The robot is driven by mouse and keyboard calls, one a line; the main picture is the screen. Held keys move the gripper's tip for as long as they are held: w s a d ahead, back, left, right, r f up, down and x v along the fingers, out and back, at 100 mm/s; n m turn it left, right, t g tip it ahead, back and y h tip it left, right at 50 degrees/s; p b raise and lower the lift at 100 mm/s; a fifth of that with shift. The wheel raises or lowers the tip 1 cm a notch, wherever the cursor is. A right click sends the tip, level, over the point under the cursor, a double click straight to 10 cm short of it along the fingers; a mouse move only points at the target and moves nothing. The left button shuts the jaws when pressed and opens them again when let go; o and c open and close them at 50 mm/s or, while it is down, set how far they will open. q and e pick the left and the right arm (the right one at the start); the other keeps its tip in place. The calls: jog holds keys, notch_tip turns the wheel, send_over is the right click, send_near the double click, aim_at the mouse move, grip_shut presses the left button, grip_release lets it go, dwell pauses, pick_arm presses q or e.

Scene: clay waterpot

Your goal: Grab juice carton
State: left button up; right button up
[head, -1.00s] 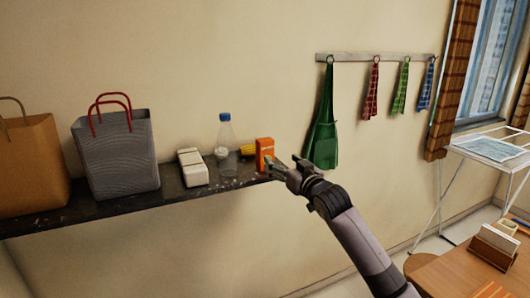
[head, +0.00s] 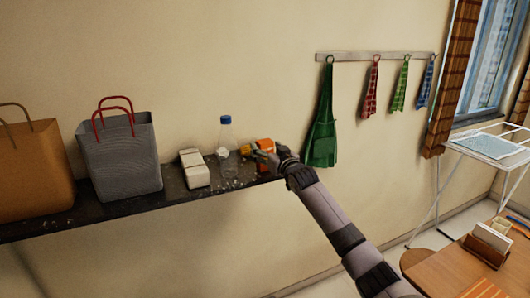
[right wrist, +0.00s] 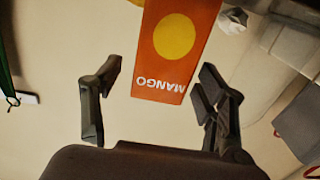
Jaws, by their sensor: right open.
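The orange juice carton (head: 265,146) stands near the right end of the dark wall shelf (head: 100,211). In the right wrist view the carton (right wrist: 172,55) shows a yellow disc and the word MANGO, upside down. In the right wrist view my right gripper (right wrist: 160,105) is open, with one finger on each side of the carton's near end and a gap at the left finger. My left gripper is not in view.
A clear bottle with a blue cap (head: 226,150) stands left of the carton, with a yellow item (head: 246,150) between them. A white box (head: 194,169), a grey bag (head: 120,158) and a brown bag (head: 35,165) stand further left. Cloths hang to the right.

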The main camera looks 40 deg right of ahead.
jog(key=shift+x, duration=0.8)
jog(key=shift+c, duration=0.2)
jog(key=c, duration=0.9)
